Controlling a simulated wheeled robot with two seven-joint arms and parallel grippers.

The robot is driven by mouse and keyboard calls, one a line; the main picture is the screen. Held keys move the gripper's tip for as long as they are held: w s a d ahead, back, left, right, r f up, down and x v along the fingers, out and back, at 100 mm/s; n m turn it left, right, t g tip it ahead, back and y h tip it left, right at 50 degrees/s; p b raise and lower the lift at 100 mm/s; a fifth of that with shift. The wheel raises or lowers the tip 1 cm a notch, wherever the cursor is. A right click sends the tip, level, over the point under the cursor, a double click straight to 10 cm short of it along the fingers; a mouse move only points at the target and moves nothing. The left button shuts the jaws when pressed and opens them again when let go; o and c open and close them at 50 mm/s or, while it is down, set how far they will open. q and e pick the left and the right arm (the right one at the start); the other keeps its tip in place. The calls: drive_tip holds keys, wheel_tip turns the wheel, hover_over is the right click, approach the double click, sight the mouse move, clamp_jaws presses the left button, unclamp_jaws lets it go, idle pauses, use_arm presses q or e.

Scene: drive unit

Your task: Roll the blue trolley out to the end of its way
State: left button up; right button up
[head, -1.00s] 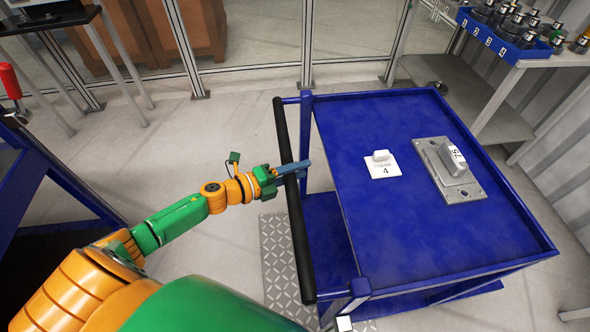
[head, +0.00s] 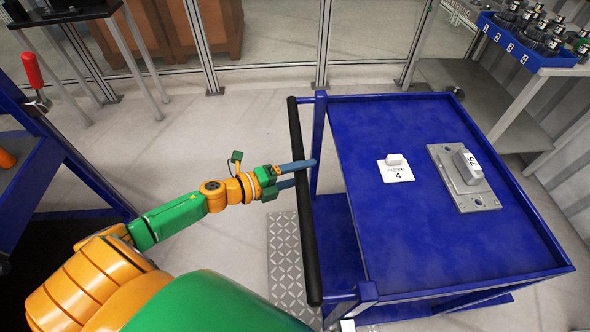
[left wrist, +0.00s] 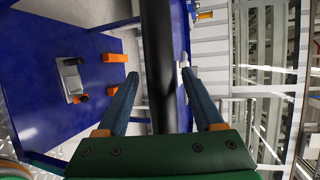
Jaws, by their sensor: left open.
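The blue trolley (head: 440,235) stands at the right of the head view, with a flat blue top and a raised rim. Its black push bar (head: 304,225) runs along its near left side. My left gripper (head: 300,173) is open at this bar, its two blue-grey fingers apart. In the left wrist view the bar (left wrist: 157,50) passes between the spread fingers (left wrist: 160,85), with gaps on both sides. My right gripper is not in view.
A blue frame with a red handle (head: 32,70) stands at the left. A glazed partition (head: 322,45) runs along the back. A bench with a blue tray of parts (head: 528,52) is at the back right. Grey floor shows left of the trolley, with a tread plate (head: 287,250).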

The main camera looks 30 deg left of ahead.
use_arm(q)
drive_tip(key=v, duration=0.5)
idle(0.3)
